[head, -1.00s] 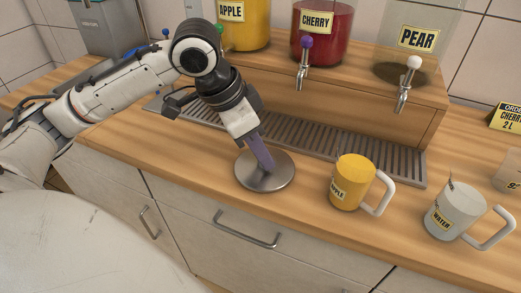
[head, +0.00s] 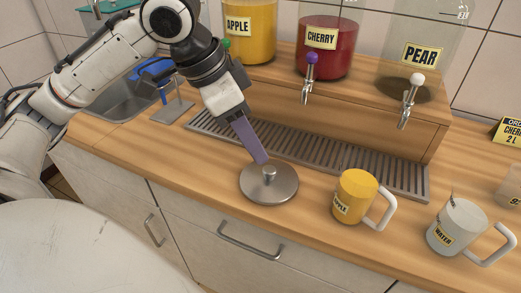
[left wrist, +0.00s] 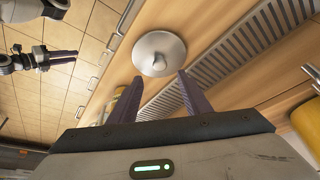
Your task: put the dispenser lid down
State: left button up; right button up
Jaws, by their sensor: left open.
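The dispenser lid (head: 257,190), a round steel disc with a small knob on top, lies flat on the wooden counter in front of the drip grate. It also shows in the left wrist view (left wrist: 150,48), knob facing the camera. My left gripper (head: 262,160) is just behind and above the lid's knob, in the head view. Its purple fingers (left wrist: 158,88) are spread with nothing between them in the left wrist view, and the lid lies beyond their tips. My right gripper (left wrist: 70,60) appears at the left of the left wrist view, its dark fingers apart.
A yellow apple jug (head: 355,197) and a grey water jug (head: 457,228) stand right of the lid. Behind are the drip grate (head: 310,150) and the apple (head: 249,30), cherry (head: 325,48) and pear (head: 420,75) dispensers. Counter left of the lid is clear.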

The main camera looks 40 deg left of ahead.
pick_arm(q)
jog(key=v, duration=0.4)
jog(key=shift+f, duration=0.1)
dwell(0.5)
